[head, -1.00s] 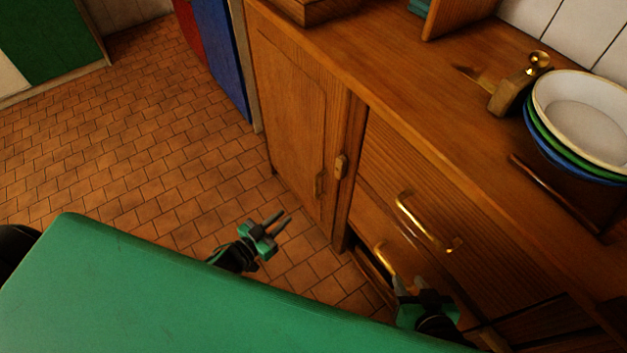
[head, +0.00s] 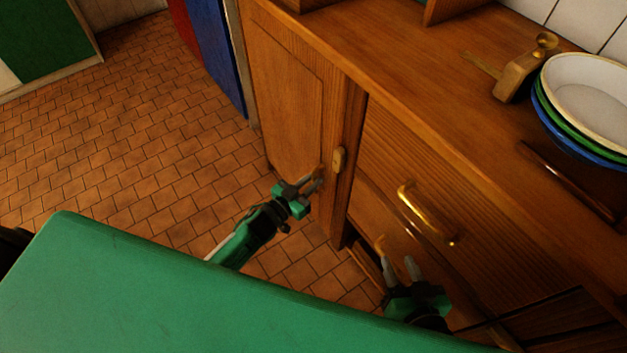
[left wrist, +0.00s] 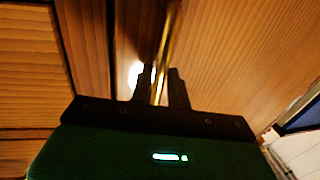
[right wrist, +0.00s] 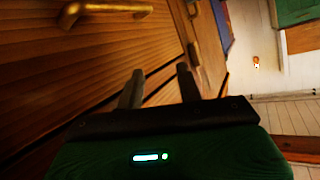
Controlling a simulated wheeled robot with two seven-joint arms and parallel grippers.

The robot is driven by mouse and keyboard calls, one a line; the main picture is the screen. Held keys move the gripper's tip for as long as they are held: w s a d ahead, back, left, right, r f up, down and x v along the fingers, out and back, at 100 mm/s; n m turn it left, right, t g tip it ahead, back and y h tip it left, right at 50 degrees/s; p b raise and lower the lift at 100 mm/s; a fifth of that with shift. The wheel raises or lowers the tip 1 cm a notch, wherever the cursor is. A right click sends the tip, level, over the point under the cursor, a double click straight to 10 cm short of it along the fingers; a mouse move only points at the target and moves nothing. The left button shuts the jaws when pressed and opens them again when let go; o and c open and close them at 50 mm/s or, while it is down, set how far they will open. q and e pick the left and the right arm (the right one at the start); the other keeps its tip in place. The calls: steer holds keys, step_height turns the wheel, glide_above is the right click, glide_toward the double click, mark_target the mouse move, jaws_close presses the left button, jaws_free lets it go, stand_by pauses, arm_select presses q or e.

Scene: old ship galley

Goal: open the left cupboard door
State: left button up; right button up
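The left cupboard door (head: 285,110) is a wooden panel on the counter's left end and looks closed, flush with its frame. Its small upright handle sits near its right edge, partly hidden by my left gripper (head: 311,181). In the left wrist view the handle shows as a narrow brass-coloured bar (left wrist: 167,45). It runs between my left fingers (left wrist: 162,76), which are close together on both sides of it. My right gripper (head: 400,266) is open and empty in front of the lower drawers. Its fingers also stand apart in the right wrist view (right wrist: 159,77).
A wooden latch (head: 339,160) is on the post right of the door. A drawer with a brass handle (head: 425,212) lies beside my right gripper. Stacked bowls (head: 588,100) stand on the counter. Tiled floor (head: 130,150) is clear left of the door.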

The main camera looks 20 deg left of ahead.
arm_select(q)
steer(key=shift+w+d, duration=0.25)
steer(key=shift+w, duration=0.25)
jaws_close()
steer(key=shift+s+a, duration=0.1)
